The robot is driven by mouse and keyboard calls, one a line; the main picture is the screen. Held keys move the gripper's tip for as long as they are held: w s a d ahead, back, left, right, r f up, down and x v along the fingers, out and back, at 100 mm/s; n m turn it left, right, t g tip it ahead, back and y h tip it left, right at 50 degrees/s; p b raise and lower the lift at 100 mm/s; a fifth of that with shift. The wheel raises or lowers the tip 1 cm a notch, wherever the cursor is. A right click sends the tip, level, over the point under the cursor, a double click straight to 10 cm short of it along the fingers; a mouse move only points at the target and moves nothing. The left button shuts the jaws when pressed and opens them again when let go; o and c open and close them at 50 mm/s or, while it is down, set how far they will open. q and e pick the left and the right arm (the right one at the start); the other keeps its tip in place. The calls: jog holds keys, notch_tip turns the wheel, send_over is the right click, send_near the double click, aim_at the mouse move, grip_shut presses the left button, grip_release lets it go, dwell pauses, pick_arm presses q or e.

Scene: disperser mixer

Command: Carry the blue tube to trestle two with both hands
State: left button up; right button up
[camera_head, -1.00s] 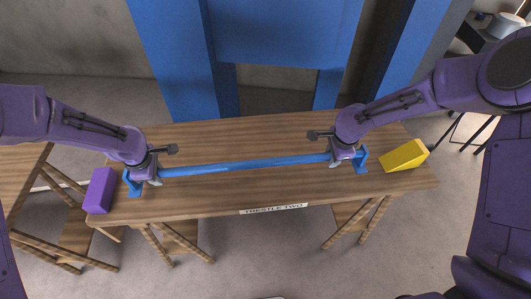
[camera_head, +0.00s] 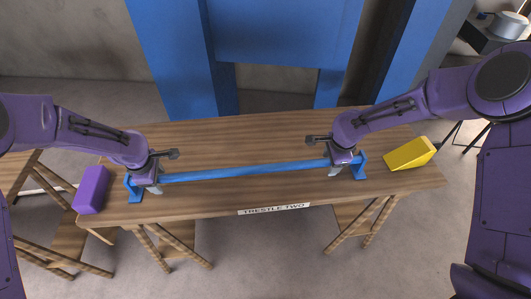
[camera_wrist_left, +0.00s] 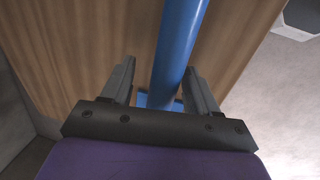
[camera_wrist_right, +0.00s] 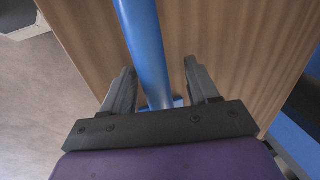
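The blue tube (camera_head: 245,170) lies lengthwise along the wooden table of trestle two (camera_head: 290,193), marked by its label (camera_head: 273,209). Its ends are at two blue end stands, left (camera_head: 134,190) and right (camera_head: 359,167). My left gripper (camera_head: 153,184) is at the tube's left end and my right gripper (camera_head: 338,167) at its right end. In the left wrist view the open fingers (camera_wrist_left: 157,92) straddle the tube (camera_wrist_left: 178,50), with a gap on one side. In the right wrist view the open fingers (camera_wrist_right: 162,88) also straddle the tube (camera_wrist_right: 143,45), with a gap on one side. Exact contact with the stands is hidden.
A purple block (camera_head: 91,190) is at the table's left end and a yellow wedge (camera_head: 410,154) at its right end. Another wooden table (camera_head: 18,170) stands at the left. A blue frame (camera_head: 285,35) rises behind. The tabletop behind the tube is clear.

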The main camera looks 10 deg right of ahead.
pick_arm(q)
jog(key=shift+r, duration=0.1)
pick_arm(e)
jog(key=shift+s+r, duration=0.15)
jog(key=shift+r, duration=0.05)
pick_arm(q)
notch_tip(320, 180, up, 12)
jog(key=s, duration=0.2)
jog(key=shift+s+f, duration=0.15)
jog(key=shift+f, duration=0.1)
pick_arm(e)
notch_tip(320, 180, up, 12)
jog(key=s, duration=0.2)
jog(key=shift+s+f, duration=0.15)
jog(key=shift+f, duration=0.1)
pick_arm(q)
jog(key=shift+s, duration=0.1)
pick_arm(e)
jog(key=shift+s, duration=0.1)
